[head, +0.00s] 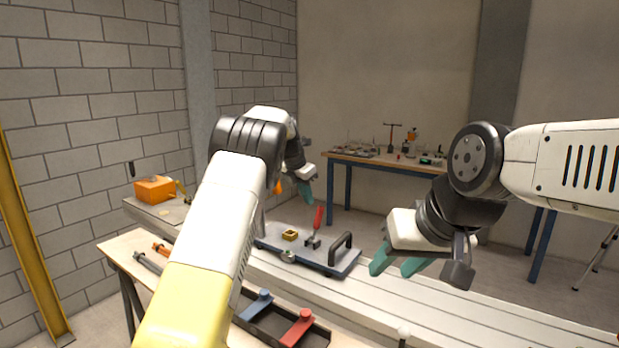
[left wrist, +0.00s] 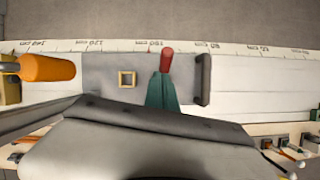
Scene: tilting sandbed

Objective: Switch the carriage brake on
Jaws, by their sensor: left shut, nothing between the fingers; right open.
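The carriage, a blue-grey plate (head: 335,262), sits on the long pale rail (head: 440,300). It carries a black bar handle (head: 341,247), a small brass square (head: 290,235) and a lever with a red grip (head: 318,219), which stands up and leans slightly. My left gripper (head: 306,194) is shut and empty, above and behind the lever in the head view. In the left wrist view its teal fingers (left wrist: 162,90) overlap the lever below the red grip (left wrist: 167,60); I cannot tell whether they touch. My right gripper (head: 396,264) is open and empty, right of the carriage.
An orange handle (left wrist: 46,68) shows left of the plate in the left wrist view. A front bench holds a dark tray with blue (head: 256,305) and red (head: 297,328) pieces. An orange box (head: 155,190) stands at the rail's far left end. The rail's right part is clear.

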